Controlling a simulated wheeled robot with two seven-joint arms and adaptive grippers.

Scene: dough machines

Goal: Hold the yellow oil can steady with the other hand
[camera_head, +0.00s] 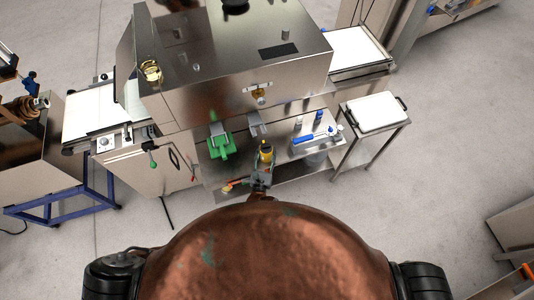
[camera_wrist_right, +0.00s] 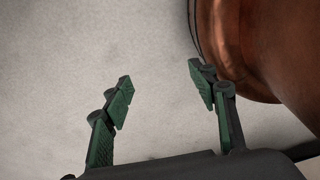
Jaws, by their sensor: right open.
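The yellow oil can (camera_head: 265,153) stands out small at the front of the steel machine in the head view, above the lower shelf. A dark gripper (camera_head: 262,178), which I take to be my left one, is right at the can's lower part. Its fingers are too small to tell whether they are closed on the can. My right gripper (camera_wrist_right: 161,85) is open and empty in the right wrist view, over bare floor. It does not show in the head view, and the can does not show in the right wrist view.
A green tool (camera_head: 220,145) and a grey one (camera_head: 257,125) are left of and above the can. A blue-handled item (camera_head: 310,138) lies on the shelf to its right. A side table with a white tray (camera_head: 375,111) stands farther right.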

